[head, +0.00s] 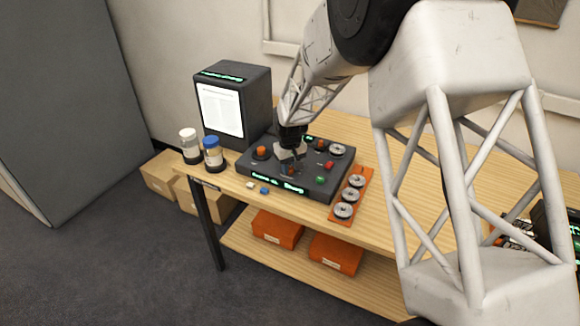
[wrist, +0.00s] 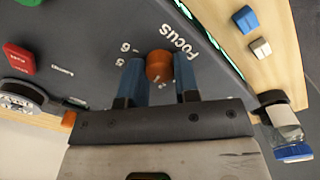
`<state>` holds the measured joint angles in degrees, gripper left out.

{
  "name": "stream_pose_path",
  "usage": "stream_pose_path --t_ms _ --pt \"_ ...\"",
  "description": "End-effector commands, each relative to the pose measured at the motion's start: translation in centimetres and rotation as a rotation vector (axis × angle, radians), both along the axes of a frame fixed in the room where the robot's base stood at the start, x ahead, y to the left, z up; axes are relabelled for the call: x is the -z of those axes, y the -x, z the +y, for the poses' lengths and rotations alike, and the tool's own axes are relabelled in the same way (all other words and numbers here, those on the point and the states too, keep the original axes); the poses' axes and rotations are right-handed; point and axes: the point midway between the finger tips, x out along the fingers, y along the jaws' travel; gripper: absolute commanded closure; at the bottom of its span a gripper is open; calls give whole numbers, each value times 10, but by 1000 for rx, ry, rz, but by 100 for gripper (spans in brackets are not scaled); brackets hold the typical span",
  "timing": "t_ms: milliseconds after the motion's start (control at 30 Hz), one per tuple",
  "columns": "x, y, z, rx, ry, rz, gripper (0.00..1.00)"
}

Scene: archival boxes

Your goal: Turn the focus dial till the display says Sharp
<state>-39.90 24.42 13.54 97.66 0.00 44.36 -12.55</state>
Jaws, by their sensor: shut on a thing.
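The dark console (head: 250,168) sits on the wooden table. In the wrist view the orange focus dial (wrist: 159,66) stands beside the printed word "Focus", with numbers around it. My gripper (wrist: 160,72) has its two blue fingers on either side of the dial, shut on it. In the head view my gripper (head: 289,158) comes down on the front part of the console and mostly hides the dial. The display strip (head: 278,183) on the console's front edge shows green text; its last word looks like "Blurry", but it is small.
A dark monitor (head: 236,78) stands behind the console. A white-capped bottle (head: 189,146) and a blue-capped bottle (head: 213,155) are at its left. An orange tray (head: 337,217) of reels lies at the right. A red button (head: 329,165) and green button (head: 320,180) are near my gripper.

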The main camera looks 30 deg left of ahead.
Motion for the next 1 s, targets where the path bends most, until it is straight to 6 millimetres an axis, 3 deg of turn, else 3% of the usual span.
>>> stream_pose_path --t_ms 33,200,633,1000 --pt "0 0 0 0 1 1 68" --pt "0 0 0 0 1 1 45" --pt "-6 0 0 -1 -1 -1 45" --pt "-47 0 0 -1 -1 -1 45"
